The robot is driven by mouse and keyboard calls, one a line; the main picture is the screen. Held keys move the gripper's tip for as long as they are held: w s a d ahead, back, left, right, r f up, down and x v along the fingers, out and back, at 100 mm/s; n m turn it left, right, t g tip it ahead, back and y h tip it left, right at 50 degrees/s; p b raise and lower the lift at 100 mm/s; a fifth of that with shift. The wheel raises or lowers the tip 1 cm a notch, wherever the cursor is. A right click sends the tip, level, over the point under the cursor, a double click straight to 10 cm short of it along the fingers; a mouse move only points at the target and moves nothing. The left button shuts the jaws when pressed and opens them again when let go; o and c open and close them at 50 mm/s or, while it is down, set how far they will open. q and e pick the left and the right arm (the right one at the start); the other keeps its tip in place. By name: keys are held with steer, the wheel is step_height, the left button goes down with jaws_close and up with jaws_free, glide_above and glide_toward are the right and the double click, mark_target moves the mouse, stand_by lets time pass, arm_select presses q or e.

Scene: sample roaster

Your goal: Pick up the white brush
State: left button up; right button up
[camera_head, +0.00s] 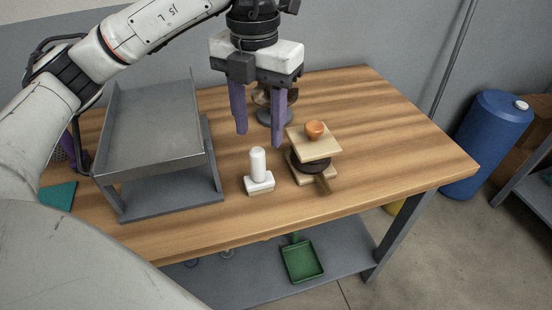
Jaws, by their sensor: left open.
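The white brush (258,172) stands upright on the wooden table, with a round white handle on a pale rectangular block. My left gripper (259,139) points down from above, with its two purple fingers apart and nothing between them. The fingertips appear above and slightly behind the brush handle, not touching it. The brush shows whole.
A stacked wooden piece with an orange knob (315,130) stands close right of the brush. A grey metal tray stand (150,130) is to the left. A dark round-based object (271,117) is partly hidden behind the fingers. The table's right side (410,140) is clear.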

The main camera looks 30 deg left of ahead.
mark_target(257, 164)
arm_select(q)
steer(key=f, duration=0.2)
steer(key=s+f, duration=0.1)
steer(key=shift+f, duration=0.65)
step_height(257, 164, down, 4)
steer(key=shift+w+a+f, duration=0.1)
steer(key=shift+a+f, duration=0.05)
steer(key=shift+f, duration=0.45)
arm_select(e)
steer(key=s, duration=0.1)
steer(key=s+f, duration=0.1)
steer(key=shift+s+a+f, duration=0.2)
steer(key=shift+s, duration=0.1)
arm_select(q)
steer(key=c, duration=1.1)
arm_select(e)
steer(key=shift+s+f+g, duration=0.1)
steer(key=shift+s+g, duration=0.05)
steer(key=shift+g, duration=0.15)
arm_select(q)
steer(key=shift+r, duration=0.1)
steer(key=shift+c, duration=0.2)
